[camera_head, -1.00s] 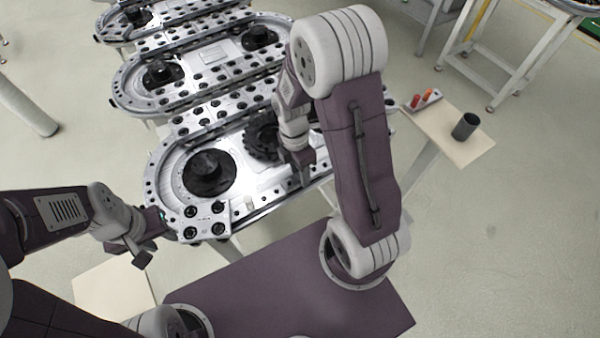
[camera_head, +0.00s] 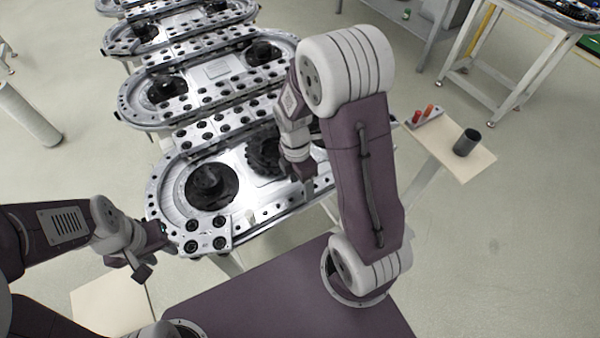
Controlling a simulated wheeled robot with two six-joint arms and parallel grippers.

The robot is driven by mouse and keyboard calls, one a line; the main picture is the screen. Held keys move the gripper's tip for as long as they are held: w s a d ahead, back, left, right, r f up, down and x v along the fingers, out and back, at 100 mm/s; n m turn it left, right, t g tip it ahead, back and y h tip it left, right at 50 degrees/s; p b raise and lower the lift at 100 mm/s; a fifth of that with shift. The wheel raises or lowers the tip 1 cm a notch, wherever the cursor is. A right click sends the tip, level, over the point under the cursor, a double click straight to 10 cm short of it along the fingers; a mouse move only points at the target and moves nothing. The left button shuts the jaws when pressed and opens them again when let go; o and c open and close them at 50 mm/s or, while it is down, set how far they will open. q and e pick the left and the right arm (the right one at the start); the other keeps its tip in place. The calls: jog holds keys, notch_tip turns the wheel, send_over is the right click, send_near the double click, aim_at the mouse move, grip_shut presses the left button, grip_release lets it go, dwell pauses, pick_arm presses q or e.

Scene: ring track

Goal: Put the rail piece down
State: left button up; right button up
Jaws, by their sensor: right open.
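A silver rail piece with black round holes (camera_head: 205,234) lies flat at the front left of the nearest ring track (camera_head: 160,190). My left gripper (camera_head: 152,252) is beside its left end, at the track's outer edge. Whether its fingers touch or grip the piece is too small to tell. My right gripper (camera_head: 297,171) is open over the front right part of the same track, next to a black toothed wheel (camera_head: 264,157). My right arm hides the right end of the track and part of what lies under the gripper.
More ring tracks (camera_head: 135,100) stand in a row behind. At right, a small beige table (camera_head: 440,145) holds a dark cup (camera_head: 467,142) and red and orange pieces (camera_head: 424,112). A white-framed table (camera_head: 520,75) stands farther back.

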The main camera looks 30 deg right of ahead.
notch_tip(320, 180, up, 10)
jog(key=w, duration=0.1)
jog(key=s+a+f+m+t, duration=0.1)
jog(key=s+f+m, duration=0.1)
jog(key=m, duration=0.7)
jog(key=s+a+f+m+t, duration=0.1)
jog(key=s+f+m, duration=0.1)
jog(key=m, duration=0.8)
jog(key=shift+s+a+f+t+p, duration=0.2)
jog(key=shift+s+t+p, duration=0.15)
jog(key=shift+s, duration=0.4)
